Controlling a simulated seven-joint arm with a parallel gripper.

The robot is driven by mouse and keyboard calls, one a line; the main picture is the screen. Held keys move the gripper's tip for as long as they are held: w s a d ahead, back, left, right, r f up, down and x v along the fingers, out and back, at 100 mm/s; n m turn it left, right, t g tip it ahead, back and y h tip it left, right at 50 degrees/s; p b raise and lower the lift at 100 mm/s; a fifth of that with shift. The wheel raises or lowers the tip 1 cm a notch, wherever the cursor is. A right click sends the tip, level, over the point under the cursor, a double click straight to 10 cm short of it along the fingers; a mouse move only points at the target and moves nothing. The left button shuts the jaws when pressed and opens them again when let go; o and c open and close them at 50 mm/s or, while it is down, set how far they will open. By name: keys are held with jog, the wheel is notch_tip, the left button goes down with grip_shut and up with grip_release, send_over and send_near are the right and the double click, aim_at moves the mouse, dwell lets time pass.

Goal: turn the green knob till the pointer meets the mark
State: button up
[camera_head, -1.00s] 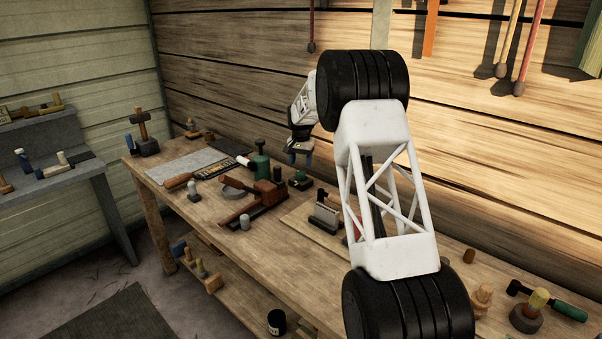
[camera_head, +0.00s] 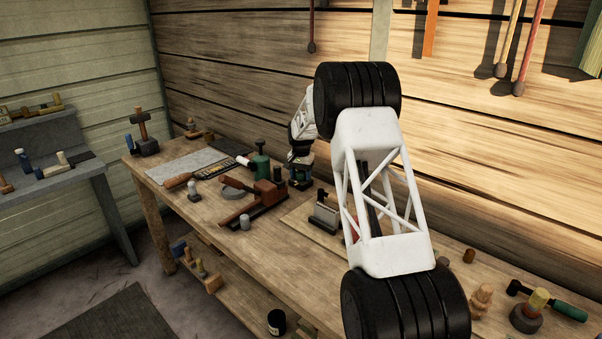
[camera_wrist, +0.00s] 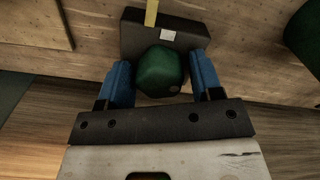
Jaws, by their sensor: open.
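The green knob (camera_wrist: 162,72) sits on a dark block (camera_wrist: 190,37) in the wrist view. A small pale square (camera_wrist: 168,35) shows on the block just beyond the knob. A narrow yellow strip (camera_wrist: 151,12) lies at the block's far edge, a little left of the square. I cannot tell for sure which is pointer and which is mark. My gripper (camera_wrist: 160,62) is open, with a blue finger on each side of the knob. A slim gap seems to show at each side. In the head view my gripper (camera_head: 301,176) is down at the knob and mostly hides it.
A dark green rounded thing (camera_wrist: 304,40) stands to the right in the wrist view. In the head view a green bottle-like thing (camera_head: 261,166) and a red-brown tool (camera_head: 268,193) stand close left of my gripper. A metal holder (camera_head: 325,214) stands to its right.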

aim_at(301, 172)
jog(key=c, duration=0.9)
jog(key=shift+n, duration=0.9)
jog(key=o, duration=1)
jog(key=shift+c, duration=0.2)
jog(key=shift+r, duration=2.5)
